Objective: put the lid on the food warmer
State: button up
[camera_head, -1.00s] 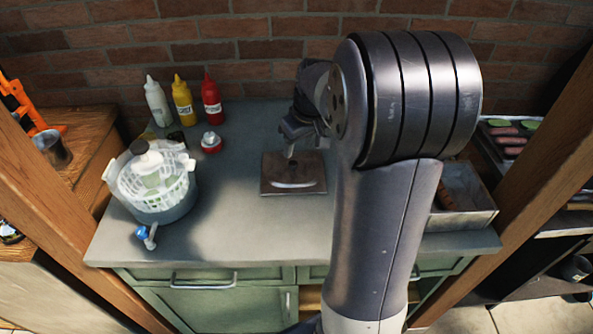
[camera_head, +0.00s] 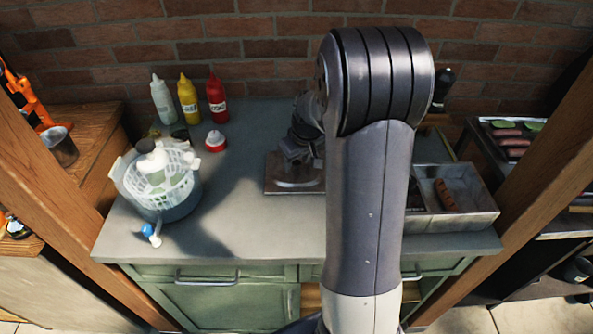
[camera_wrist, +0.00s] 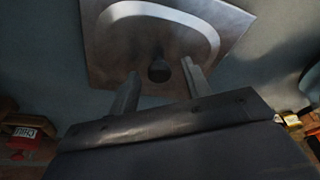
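The lid (camera_head: 288,187) is a square brownish metal plate lying flat on the counter, left of my arm. In the wrist view the lid (camera_wrist: 112,62) shows a pale curved band and a small dark knob (camera_wrist: 158,71). My gripper (camera_head: 297,160) is low over the lid, pointing down. In the wrist view my gripper (camera_wrist: 159,83) is open, with one finger on each side of the knob and gaps between; contact is not visible. The food warmer (camera_head: 470,218) seems to be the open metal container right of my arm, holding a sausage; my arm hides its left part.
A white basket in a round tub (camera_head: 175,207) stands at the counter's left. White, yellow and red bottles (camera_head: 217,100) stand at the back left, near a small red-and-white item (camera_head: 215,140). The counter's front middle is clear. A wooden post (camera_head: 548,195) rises at right.

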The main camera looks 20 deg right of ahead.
aim_at(297, 163)
grip_shut()
dwell(0.4)
notch_tip(297, 163, up, 10)
jog(key=a+f+m, duration=0.2)
jog(key=a, duration=0.1)
jog(key=w+a+f+m+h, duration=0.1)
jog(key=a+f, duration=0.1)
jog(key=a, duration=0.2)
jog(key=w+a+f+m, duration=0.1)
jog(key=a+f+m, duration=0.1)
jog(key=a+f, duration=0.1)
jog(key=shift+w+a+m+h+b, duration=0.25)
jog(key=shift+a+m+h+b, duration=0.05)
jog(key=shift+b, duration=0.05)
